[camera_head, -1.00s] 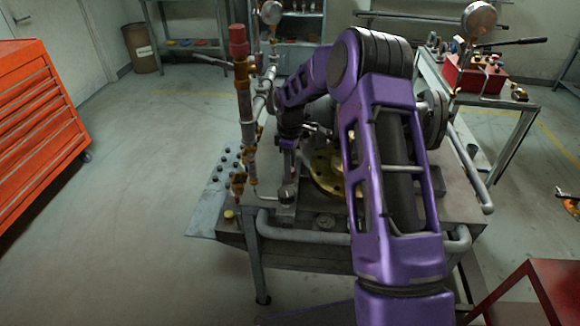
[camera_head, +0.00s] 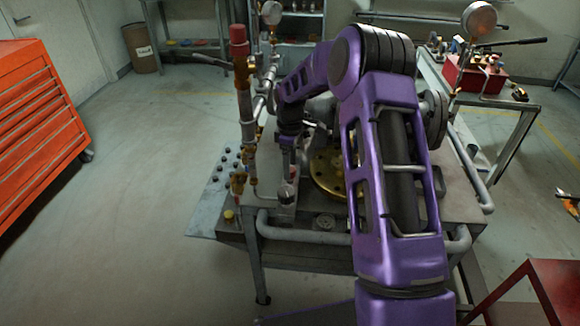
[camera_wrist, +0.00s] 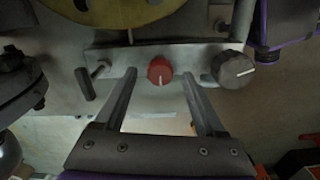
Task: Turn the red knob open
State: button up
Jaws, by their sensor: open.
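The red knob (camera_wrist: 159,70) is on a grey metal bracket in the wrist view, with a white pointer line directed down in the picture. My gripper (camera_wrist: 159,80) is open, its fingers on the left and right of the red knob with a gap on both sides. The fingertips are about level with the knob in the picture; I cannot tell their exact depth. A black knob (camera_wrist: 234,69) with a white line is to the right of the right finger.
A brass flange (camera_head: 326,172) is on the metal workbench (camera_head: 300,246). A vertical pipe with a red cap (camera_head: 238,52) stands left of my arm. A red tool cabinet (camera_head: 40,125) is at the far left. The floor between cabinet and bench is clear.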

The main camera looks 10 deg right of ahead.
notch_tip(320, 180, up, 16)
jog(key=shift+r+p, duration=0.2)
jog(key=shift+p, duration=0.2)
